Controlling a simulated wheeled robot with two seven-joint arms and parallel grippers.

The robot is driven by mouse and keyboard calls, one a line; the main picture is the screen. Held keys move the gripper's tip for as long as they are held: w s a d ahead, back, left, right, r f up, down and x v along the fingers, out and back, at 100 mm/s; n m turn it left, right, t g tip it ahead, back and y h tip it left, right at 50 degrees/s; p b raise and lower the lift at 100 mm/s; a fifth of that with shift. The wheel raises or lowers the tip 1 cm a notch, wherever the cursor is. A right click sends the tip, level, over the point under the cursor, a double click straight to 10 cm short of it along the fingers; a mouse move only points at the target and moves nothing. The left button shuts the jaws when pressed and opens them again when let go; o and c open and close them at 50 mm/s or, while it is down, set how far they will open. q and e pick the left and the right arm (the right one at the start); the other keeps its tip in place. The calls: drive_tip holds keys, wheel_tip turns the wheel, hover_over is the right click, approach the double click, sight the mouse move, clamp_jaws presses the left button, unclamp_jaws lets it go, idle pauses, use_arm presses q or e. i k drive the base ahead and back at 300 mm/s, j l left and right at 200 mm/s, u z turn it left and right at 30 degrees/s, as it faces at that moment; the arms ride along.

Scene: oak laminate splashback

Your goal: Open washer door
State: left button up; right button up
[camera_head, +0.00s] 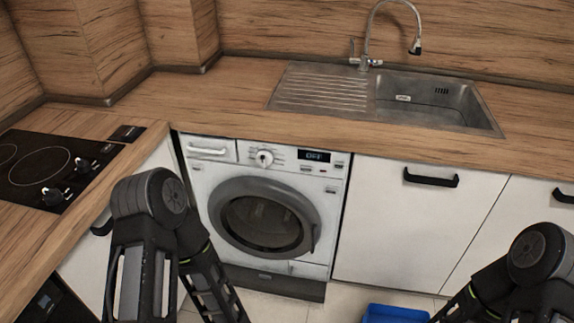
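A white washer (206,185) stands under the wooden worktop in the camera_head view, its display reading "OFF". Its round door (262,222) has a dark grey ring and dark glass, and it looks closed. A handle (315,238) shows at the right side of the ring. My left arm comes up at the lower left, in front of the cabinet and the washer's lower left. My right arm is at the lower right, in front of the white cabinets. Neither arm's fingertips can be made out, and neither arm touches the washer door in this view.
A black hob (45,168) with knobs is on the left worktop. A steel sink (425,100) with a tap is at the back right. White cabinets (395,225) with black handles stand right of the washer. A blue object (395,314) is on the floor at the bottom edge.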

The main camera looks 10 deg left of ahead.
sight(256, 239)
drive_tip(key=i+j+z, duration=0.15)
drive_tip(key=z, duration=0.25)
drive_tip(key=i+j+z, duration=0.2)
drive_tip(key=z, duration=0.2)
drive_tip(key=i+j+z, duration=0.1)
drive_tip(key=z, duration=0.35)
drive_tip(key=j, duration=0.1)
